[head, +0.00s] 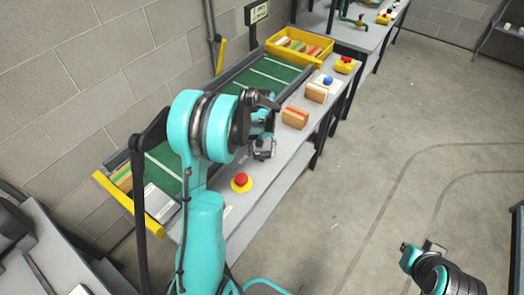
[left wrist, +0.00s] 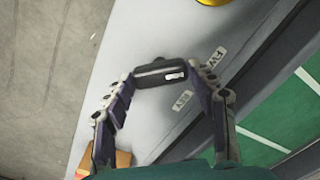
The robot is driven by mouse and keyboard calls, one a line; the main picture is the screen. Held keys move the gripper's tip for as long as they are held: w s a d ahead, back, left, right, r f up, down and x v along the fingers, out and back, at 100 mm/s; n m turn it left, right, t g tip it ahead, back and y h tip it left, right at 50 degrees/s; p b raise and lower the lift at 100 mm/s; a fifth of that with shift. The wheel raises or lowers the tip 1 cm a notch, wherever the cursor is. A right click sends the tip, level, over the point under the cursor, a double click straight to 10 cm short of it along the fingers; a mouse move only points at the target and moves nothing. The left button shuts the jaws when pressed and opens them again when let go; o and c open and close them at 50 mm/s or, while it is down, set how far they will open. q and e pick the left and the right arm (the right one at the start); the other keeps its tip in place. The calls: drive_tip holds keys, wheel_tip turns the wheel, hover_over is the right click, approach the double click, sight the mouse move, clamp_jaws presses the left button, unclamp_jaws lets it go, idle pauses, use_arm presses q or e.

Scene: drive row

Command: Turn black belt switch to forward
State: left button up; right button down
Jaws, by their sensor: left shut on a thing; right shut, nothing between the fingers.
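The black belt switch (left wrist: 152,73) is a dark, rounded bar with a white mark on its right part, in the upper middle of the left wrist view. My left gripper (left wrist: 165,78) is shut on it, with one jointed finger at each side. The FWD label (left wrist: 208,57) lies to the upper right of the switch and the REV label (left wrist: 182,101) lies below it to the right. The white mark faces right, between the labels. In the head view my left arm (head: 205,125) hides the switch. Part of my right arm (head: 440,270) shows at lower right, without visible fingers.
A red button on a yellow base (head: 241,181) stands on the grey bench near my left arm. The green belt (head: 265,76) runs along the wall. Brown boxes (head: 295,117) and a yellow crate (head: 326,59) are farther back. The floor at right is clear.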

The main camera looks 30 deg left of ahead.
sight(262, 153)
use_arm(q)
drive_tip(key=shift+n, duration=0.5)
drive_tip(key=o, duration=1.2)
drive_tip(key=shift+c, duration=0.2)
drive_tip(key=shift+r, duration=0.1)
wheel_tip(262, 153, up, 12)
drive_tip(key=s+d+r+m+t, duration=0.4)
drive_tip(key=s+d+r+m, duration=0.15)
drive_tip(key=s+d, duration=0.45)
drive_tip(key=s+d+f+m+t, duration=0.2)
drive_tip(key=s+d, duration=0.3)
drive_tip(key=s, duration=0.3)
drive_tip(key=shift+s+d+f+m+t, duration=0.25)
drive_tip(key=shift+s+m+t, duration=0.2)
drive_tip(key=shift+t, duration=0.15)
